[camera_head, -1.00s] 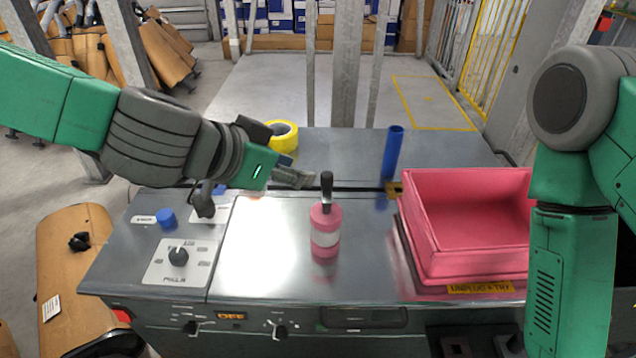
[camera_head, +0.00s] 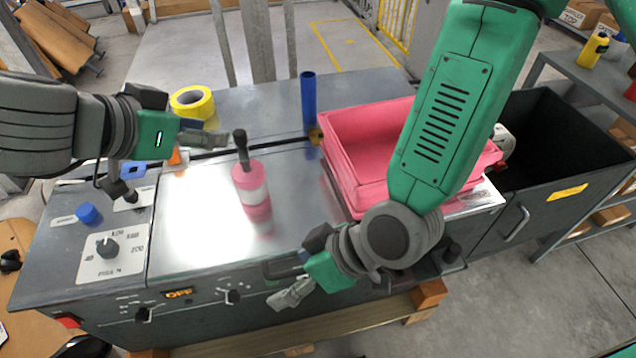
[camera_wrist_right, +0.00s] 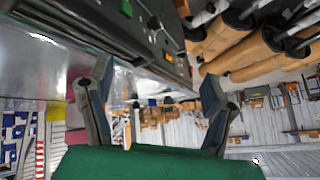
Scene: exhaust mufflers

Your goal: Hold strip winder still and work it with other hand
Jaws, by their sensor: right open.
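The strip winder (camera_head: 250,184) is a pink upright cylinder with a white band and a black handle on top. It stands on the shiny metal top of the grey bench (camera_head: 190,240). My left gripper (camera_head: 218,140) is just left of and behind the winder's handle, apart from it as far as I can see. Its fingers overlap in the picture, so their opening is unclear. My right gripper (camera_head: 290,296) hangs at the bench's front edge, right of and nearer than the winder. In the right wrist view its fingers (camera_wrist_right: 152,108) are spread with nothing between them.
A pink bin (camera_head: 375,130) stands right of the winder, partly hidden by my right arm. A blue tube (camera_head: 308,98) and a yellow tape roll (camera_head: 192,102) stand behind. A dial (camera_head: 107,247) and a blue knob (camera_head: 88,214) are on the left. Bare metal surrounds the winder.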

